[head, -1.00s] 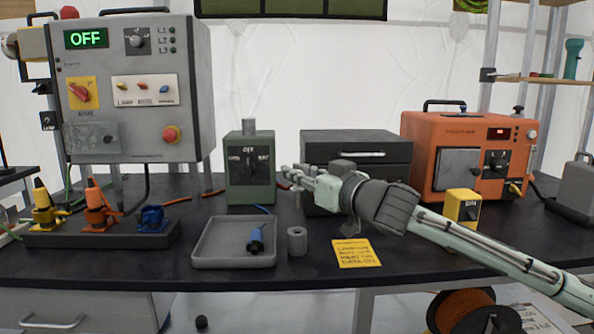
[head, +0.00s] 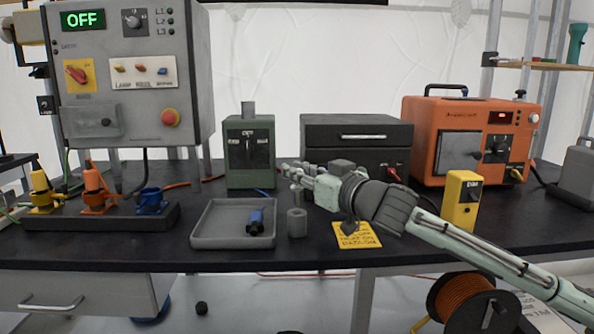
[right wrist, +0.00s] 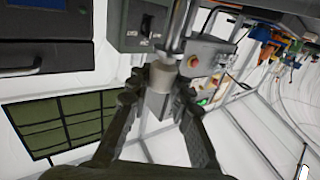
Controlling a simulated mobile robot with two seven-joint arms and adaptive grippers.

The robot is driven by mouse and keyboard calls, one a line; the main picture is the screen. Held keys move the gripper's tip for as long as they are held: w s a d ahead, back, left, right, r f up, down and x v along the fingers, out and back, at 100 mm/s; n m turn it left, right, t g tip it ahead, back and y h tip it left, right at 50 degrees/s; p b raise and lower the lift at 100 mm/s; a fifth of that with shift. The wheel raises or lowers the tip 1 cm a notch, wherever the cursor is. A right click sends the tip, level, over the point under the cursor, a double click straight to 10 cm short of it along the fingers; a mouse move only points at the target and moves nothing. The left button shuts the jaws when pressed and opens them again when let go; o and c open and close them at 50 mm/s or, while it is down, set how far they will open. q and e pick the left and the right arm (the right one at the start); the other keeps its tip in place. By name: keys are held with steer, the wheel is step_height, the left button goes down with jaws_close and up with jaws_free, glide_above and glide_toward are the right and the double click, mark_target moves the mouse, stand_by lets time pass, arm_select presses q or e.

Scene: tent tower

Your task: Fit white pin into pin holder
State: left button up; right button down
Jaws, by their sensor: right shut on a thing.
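The pale pin (head: 296,196) hangs upright from my right gripper (head: 292,172) in the head view, small and partly hidden by the fingers. My right gripper is shut on it. The pin holder, a short grey cylinder (head: 297,225), stands on the black table right of the grey tray. The pin is just above the holder's top; I cannot tell whether its lower end touches or enters it. In the right wrist view the fingers (right wrist: 163,96) close around a light grey piece (right wrist: 162,77). My left gripper is not in view.
The grey tray (head: 204,237) with a blue connector (head: 255,222) lies left of the holder. A green switch box (head: 249,160) and black drawer unit (head: 357,128) stand behind. A yellow note (head: 356,236) and yellow box (head: 460,198) are to the right.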

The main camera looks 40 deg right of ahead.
mark_target(297, 195)
steer(key=shift+p, duration=0.85)
stand_by(1.3)
steer(key=shift+f+b, duration=1.2)
steer(key=shift+f, duration=1.5)
steer(key=shift+r, duration=0.1)
steer(key=shift+r+p, duration=1.25)
steer(key=shift+p, duration=0.2)
steer(key=shift+r+p, duration=0.65)
steer(key=shift+r, duration=0.35)
steer(key=shift+f, duration=0.2)
stand_by(0.4)
